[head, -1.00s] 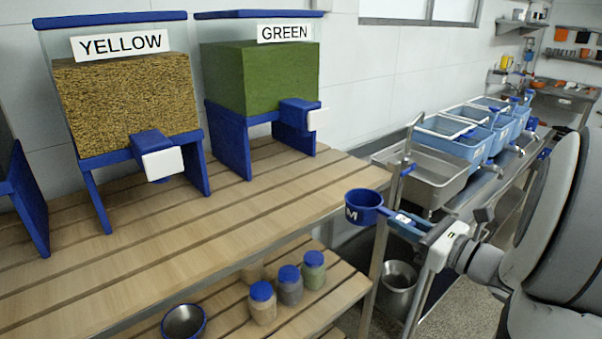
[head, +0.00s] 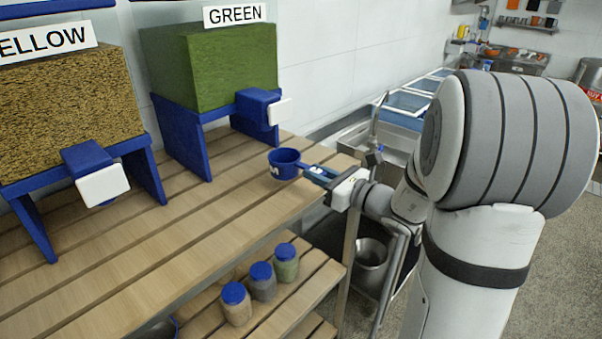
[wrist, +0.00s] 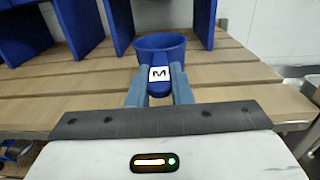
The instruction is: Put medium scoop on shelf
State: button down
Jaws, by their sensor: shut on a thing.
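The medium scoop (head: 285,163) is a blue cup with a handle, marked with a white M label. It also shows in the wrist view (wrist: 161,46), straight ahead between the fingers. My gripper (head: 320,174) is shut on its handle and holds it upright near the right end of the upper wooden shelf (head: 200,236). In the wrist view the cup overlaps the shelf slats (wrist: 80,90); I cannot tell whether it touches them. The fingers (wrist: 159,92) hide part of the handle.
The green dispenser (head: 215,70) and yellow dispenser (head: 70,110) stand on the upper shelf. Several blue-lidded jars (head: 262,280) stand on the lower shelf. A metal pot (head: 371,262) is below right. The upper shelf's front middle is clear.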

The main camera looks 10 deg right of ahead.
aim_at(297, 164)
jog(key=p+x, duration=0.1)
jog(key=x, duration=0.4)
jog(key=shift+w+a, duration=0.1)
jog(key=shift+w, duration=0.05)
jog(key=shift+f+p, duration=0.35)
jog(key=shift+f, duration=1.4)
jog(key=shift+f, duration=0.15)
jog(key=c, duration=1.3)
grip_release()
